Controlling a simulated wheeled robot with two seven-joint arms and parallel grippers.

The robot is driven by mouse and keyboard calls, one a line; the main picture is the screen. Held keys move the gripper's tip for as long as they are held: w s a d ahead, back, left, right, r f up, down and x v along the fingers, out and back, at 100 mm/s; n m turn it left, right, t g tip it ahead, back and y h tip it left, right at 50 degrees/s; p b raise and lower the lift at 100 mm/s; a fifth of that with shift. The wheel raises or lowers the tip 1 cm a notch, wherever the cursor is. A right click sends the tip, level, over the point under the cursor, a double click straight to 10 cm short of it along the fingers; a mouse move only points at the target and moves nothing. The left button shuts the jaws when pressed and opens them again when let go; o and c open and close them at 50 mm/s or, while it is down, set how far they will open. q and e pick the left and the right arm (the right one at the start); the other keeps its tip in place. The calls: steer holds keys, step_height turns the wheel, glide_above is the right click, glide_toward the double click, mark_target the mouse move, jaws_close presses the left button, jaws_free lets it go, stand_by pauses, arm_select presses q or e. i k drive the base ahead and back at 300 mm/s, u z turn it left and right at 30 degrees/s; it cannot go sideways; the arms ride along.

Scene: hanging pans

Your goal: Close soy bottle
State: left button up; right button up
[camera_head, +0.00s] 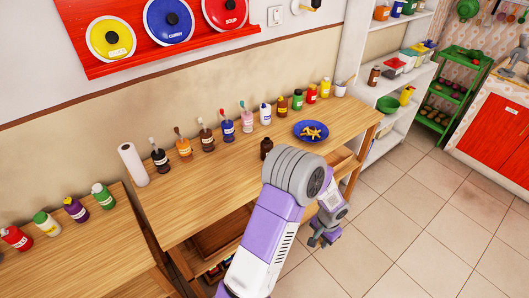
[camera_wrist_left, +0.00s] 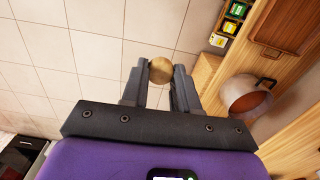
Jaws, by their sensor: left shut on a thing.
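A small dark brown bottle (camera_head: 266,148) stands upright near the front edge of the wooden table, just behind my left arm. It may be the soy bottle; I cannot read a label. My left gripper (camera_head: 323,240) hangs out past the table's front edge, above the floor, apart from the bottle. In the left wrist view, the gripper (camera_wrist_left: 161,72) is shut on a round tan piece (camera_wrist_left: 161,69), held at the fingertips; it looks like a cap or cork. My right gripper is out of view.
The wooden table (camera_head: 185,203) carries a row of bottles along its back and a blue plate (camera_head: 311,130) with yellow food. A paper roll (camera_head: 133,164) stands at its left end. A round pot (camera_wrist_left: 245,97) shows beside the gripper in the wrist view. Tiled floor lies open.

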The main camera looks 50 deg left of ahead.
mark_target(267, 144)
steer(key=u, duration=1.4)
